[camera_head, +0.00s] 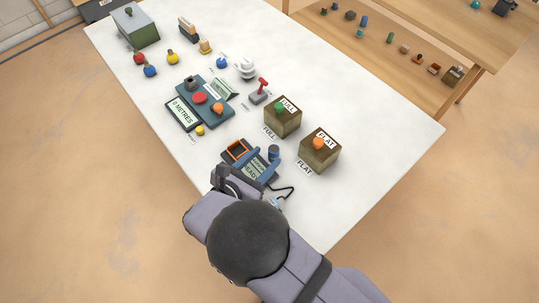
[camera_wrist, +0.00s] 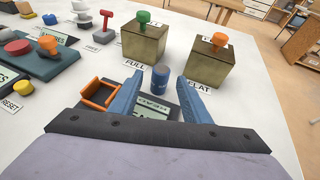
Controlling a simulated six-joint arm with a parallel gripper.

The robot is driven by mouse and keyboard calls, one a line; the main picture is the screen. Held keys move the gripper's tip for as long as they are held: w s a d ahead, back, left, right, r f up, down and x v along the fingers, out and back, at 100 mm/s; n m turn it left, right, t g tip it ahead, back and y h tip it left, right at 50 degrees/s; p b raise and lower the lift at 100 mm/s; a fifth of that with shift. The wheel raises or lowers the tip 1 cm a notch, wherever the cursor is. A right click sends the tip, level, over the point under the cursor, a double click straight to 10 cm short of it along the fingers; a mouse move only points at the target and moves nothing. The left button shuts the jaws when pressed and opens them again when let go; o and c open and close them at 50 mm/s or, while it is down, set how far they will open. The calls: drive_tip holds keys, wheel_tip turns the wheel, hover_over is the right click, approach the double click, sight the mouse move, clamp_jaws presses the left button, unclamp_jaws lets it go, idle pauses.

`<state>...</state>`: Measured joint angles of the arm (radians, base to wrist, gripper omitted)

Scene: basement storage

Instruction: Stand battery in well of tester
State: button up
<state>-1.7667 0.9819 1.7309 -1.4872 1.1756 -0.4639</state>
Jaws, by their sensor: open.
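The battery (camera_wrist: 160,77) is a small dark blue cylinder standing upright; it also shows in the head view (camera_head: 273,152). The tester (camera_wrist: 152,112) is a dark device with a display, partly hidden by my gripper. An orange open-topped frame (camera_wrist: 100,93), apparently its well, is at its left; it also shows in the head view (camera_head: 238,151). My gripper (camera_head: 257,163) is open over the tester, with its blue fingers pointing toward the battery. In the wrist view the battery appears between the fingertips, with a gap on each side. Whether it stands on the tester or the table is unclear.
Two brown boxes, FULL (camera_head: 283,118) with a green knob and FLAT (camera_head: 319,152) with an orange knob, stand beyond the battery. A teal device (camera_head: 205,101) with buttons is to the left. The table's right side is clear.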

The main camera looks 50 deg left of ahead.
drive_tip(key=shift+o, duration=0.5)
drive_tip(key=shift+s+d+r, duration=0.2)
drive_tip(key=shift+s+r, duration=0.1)
drive_tip(key=shift+s, duration=0.35)
